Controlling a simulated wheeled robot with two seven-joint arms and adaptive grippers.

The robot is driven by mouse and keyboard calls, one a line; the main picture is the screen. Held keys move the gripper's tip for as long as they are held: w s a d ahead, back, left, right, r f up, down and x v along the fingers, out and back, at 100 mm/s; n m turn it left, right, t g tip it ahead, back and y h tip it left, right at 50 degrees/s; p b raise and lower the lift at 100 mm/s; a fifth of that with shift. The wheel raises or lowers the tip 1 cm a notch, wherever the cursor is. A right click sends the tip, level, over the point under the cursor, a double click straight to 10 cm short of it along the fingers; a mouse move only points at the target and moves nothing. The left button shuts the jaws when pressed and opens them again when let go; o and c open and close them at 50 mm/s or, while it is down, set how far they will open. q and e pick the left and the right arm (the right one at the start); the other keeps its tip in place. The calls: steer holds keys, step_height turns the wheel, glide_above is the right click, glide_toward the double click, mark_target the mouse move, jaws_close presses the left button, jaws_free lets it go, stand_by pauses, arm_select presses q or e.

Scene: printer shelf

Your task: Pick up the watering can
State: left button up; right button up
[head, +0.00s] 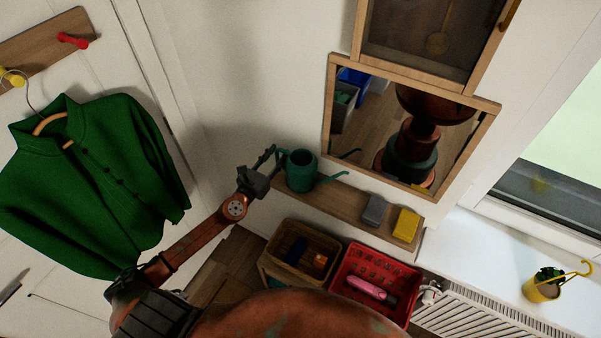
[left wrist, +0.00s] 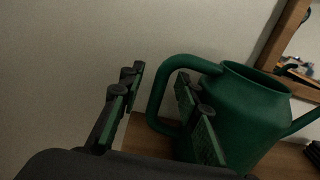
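A green watering can (head: 301,172) stands upright at the left end of a wooden wall shelf, its spout pointing right and its handle on the left. In the left wrist view the can (left wrist: 248,115) fills the right side, with its curved handle (left wrist: 158,95) between the two fingers. My left gripper (head: 268,160) is open at the handle; the fingers (left wrist: 160,105) stand apart on either side of it, and the right finger overlaps the can's body in the picture. Whether a finger touches the can is not clear. My right gripper is not in view.
A grey block (head: 375,210) and a yellow block (head: 406,225) sit on the shelf (head: 345,202) to the right. A framed mirror (head: 365,125) hangs above. Below are a wooden basket (head: 283,257) and a red crate (head: 345,290). A green jacket (head: 95,180) hangs at left.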

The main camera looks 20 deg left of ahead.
arm_select(q)
jaws_close()
stand_by(0.7)
steer(key=shift+w+r, duration=0.1)
steer(key=shift+r, duration=0.1)
